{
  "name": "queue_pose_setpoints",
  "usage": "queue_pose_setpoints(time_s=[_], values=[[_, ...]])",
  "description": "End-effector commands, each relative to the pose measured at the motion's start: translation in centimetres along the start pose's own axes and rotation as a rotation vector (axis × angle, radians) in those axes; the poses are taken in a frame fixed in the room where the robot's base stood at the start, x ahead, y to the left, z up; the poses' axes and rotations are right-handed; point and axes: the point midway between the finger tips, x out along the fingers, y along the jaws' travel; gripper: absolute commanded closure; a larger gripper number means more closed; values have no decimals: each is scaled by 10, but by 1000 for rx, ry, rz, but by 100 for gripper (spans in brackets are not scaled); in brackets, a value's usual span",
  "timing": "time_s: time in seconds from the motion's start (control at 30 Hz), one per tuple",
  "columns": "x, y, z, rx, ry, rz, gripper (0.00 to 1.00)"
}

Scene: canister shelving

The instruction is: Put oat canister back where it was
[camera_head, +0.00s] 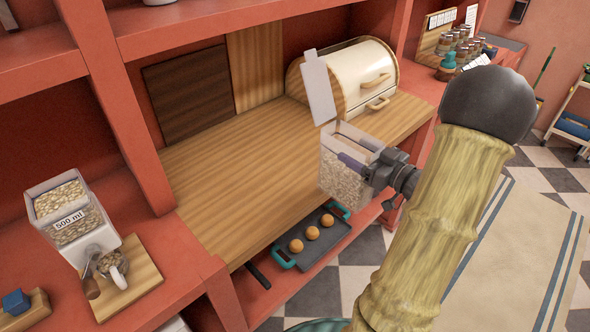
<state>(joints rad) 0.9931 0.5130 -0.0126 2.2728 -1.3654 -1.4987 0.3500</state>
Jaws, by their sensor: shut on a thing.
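The oat canister (343,178) is a clear box filled with pale flakes. Its white lid (318,87) stands open, tilted up at the back left. My gripper (362,160) comes from the right and is shut on the canister's upper part. The canister is upright and overlaps the front edge of the wooden counter (235,190) in the picture. I cannot tell whether its base touches the counter or hangs just in front of it. My gripper hides part of the canister's right side.
A cream bread box (357,75) stands at the counter's back right. Two boards (188,92) lean on the back wall. A tray with three round items (318,244) sits lower, below the counter. A 500 ml dispenser (62,205) stands at left. The counter's middle is clear.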

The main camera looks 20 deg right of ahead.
Motion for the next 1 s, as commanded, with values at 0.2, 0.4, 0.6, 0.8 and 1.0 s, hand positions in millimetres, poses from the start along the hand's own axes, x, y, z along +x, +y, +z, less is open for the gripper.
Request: queue_pose_setpoints(time_s=[0.2, 0.4, 0.6, 0.8, 1.0], values=[[-2, 1, -2, -1, 3, 3, 100], [4, 1, -2, -2, 3, 0, 100], [36, 0, -4, -1, 4, -3, 100], [75, 1, -4, -1, 4, 0, 100], [116, 0, -5, -2, 4, -3, 100]])
